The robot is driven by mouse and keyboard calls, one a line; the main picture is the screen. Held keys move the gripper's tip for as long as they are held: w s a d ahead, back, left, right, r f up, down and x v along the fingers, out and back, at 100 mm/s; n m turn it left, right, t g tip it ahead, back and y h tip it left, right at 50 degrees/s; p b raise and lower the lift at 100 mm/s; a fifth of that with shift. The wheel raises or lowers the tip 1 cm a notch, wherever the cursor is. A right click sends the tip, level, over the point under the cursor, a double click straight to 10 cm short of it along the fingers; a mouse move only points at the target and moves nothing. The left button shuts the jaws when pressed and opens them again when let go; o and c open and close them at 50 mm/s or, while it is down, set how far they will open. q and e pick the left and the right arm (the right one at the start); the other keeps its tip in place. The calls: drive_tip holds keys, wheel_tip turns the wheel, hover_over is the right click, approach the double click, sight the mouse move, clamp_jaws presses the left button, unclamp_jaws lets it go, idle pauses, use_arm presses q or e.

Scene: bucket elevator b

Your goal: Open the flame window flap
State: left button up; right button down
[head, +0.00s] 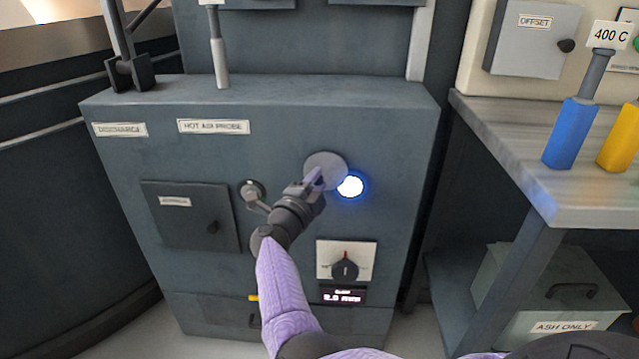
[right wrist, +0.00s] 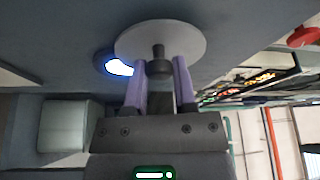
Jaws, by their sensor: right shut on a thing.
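The flame window flap is a round grey disc (head: 325,166) on the front of the dark grey cabinet. My left gripper is not in view.
Below the disc are a rotary dial (head: 345,267) and a small display (head: 343,296). A square door (head: 190,216) is at left on the cabinet front (head: 130,163). A bench (head: 560,205) with blue (head: 572,132) and yellow (head: 622,140) handled tools stands at right.

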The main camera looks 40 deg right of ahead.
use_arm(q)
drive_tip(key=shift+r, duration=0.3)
use_arm(e)
drive_tip(key=shift+w+r+m, duration=0.1)
drive_tip(key=shift+r+m, duration=0.2)
drive_tip(key=shift+m, duration=0.2)
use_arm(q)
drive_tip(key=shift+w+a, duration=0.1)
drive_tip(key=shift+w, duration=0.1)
use_arm(e)
drive_tip(key=shift+c, duration=2.1)
unclamp_jaws()
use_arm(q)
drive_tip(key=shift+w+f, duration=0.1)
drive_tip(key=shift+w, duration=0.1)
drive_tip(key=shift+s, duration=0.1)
